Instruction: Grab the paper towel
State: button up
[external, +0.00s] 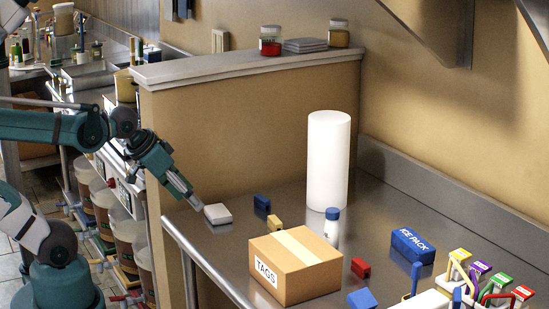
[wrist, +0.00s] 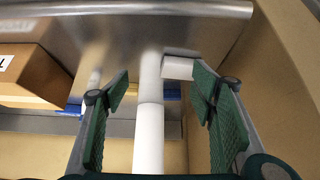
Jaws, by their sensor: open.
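The paper towel is a tall white roll (external: 328,160) standing upright on the steel counter (external: 385,215) near the back partition. In the wrist view the white roll (wrist: 149,140) shows between my two fingers, at a distance beyond them. My gripper (external: 195,203) is at the left end of the counter, well to the left of the roll and apart from it. In the wrist view my gripper (wrist: 162,88) has its green-padded fingers spread wide, with nothing held. The roll's far side is hidden.
A small white box (external: 217,213) lies just right of my fingertips. Blue (external: 262,203) and yellow (external: 275,222) blocks, a white bottle (external: 332,226) and the TAGS carton (external: 296,267) stand before the roll. A blue ice pack (external: 412,246) lies to its right.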

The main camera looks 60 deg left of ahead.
jog(key=shift+w+r, duration=0.1)
jog(key=shift+r, duration=0.05)
jog(key=n+g+p, duration=0.7)
jog(key=n+p, duration=0.8)
jog(key=p, duration=0.1)
send_over(218, 210)
jog(key=shift+d, duration=0.1)
jog(key=shift+f+n+p, duration=0.4)
jog(key=shift+f+n, duration=0.1)
jog(key=shift+n, duration=0.2)
jog(key=shift+f, duration=0.15)
jog(key=shift+f, duration=1.2)
